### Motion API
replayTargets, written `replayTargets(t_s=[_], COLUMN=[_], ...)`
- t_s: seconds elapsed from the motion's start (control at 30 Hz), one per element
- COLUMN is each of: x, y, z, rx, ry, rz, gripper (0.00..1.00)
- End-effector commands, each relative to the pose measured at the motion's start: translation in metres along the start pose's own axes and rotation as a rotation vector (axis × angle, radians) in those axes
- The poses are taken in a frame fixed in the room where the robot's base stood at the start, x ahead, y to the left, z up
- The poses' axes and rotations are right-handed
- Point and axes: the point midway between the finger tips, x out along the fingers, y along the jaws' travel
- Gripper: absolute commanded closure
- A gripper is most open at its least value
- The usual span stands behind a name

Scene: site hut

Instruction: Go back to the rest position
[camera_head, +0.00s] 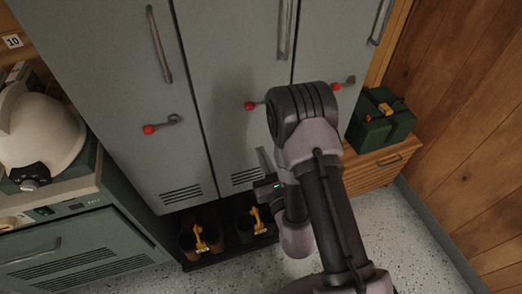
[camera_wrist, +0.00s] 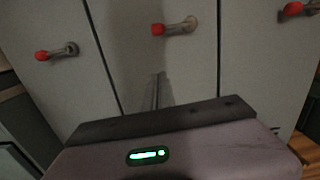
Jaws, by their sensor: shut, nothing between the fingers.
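My arm reaches up in front of the grey lockers (camera_head: 235,60) in the head view. My gripper (camera_head: 264,160) shows only in part, left of my arm, its fingers pointing at the lower part of the middle locker door. In the wrist view my gripper (camera_wrist: 156,92) is shut and empty, its thin fingers close together in front of the middle door. I cannot tell how far they are from the door. The middle door's red-tipped latch (camera_wrist: 172,28) is above the fingers. The left door's latch (camera_head: 162,124) also has a red tip.
A white helmet (camera_head: 38,132) sits on the cabinet (camera_head: 75,243) at left. A green box (camera_head: 381,122) stands on a wooden cabinet (camera_head: 390,160) at right, against the wooden wall (camera_head: 470,130). Boots (camera_head: 203,236) stand below the lockers. Speckled floor (camera_head: 420,245) is clear at lower right.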

Motion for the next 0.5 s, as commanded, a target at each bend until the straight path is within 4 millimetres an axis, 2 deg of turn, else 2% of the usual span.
replayTargets(t_s=[0.13, 0.17, 0.23, 0.27, 0.3, 0.37, 0.4, 0.47, 0.5], x=[0.000, 0.002, 0.011, 0.015, 0.015, 0.005, -0.011, -0.048, -0.081], y=[0.002, 0.006, 0.026, 0.040, 0.062, 0.099, 0.123, 0.157, 0.176], z=[0.005, 0.011, 0.042, 0.062, 0.094, 0.146, 0.178, 0.219, 0.238], rx=[0.004, 0.010, 0.040, 0.055, 0.071, 0.076, 0.058, -0.006, -0.088], ry=[-0.007, -0.019, -0.078, -0.115, -0.172, -0.256, -0.304, -0.359, -0.380], rz=[0.011, 0.030, 0.129, 0.199, 0.314, 0.521, 0.671, 0.909, 1.077], gripper=[1.00, 1.00, 1.00, 1.00, 1.00, 1.00, 1.00, 1.00, 1.00])
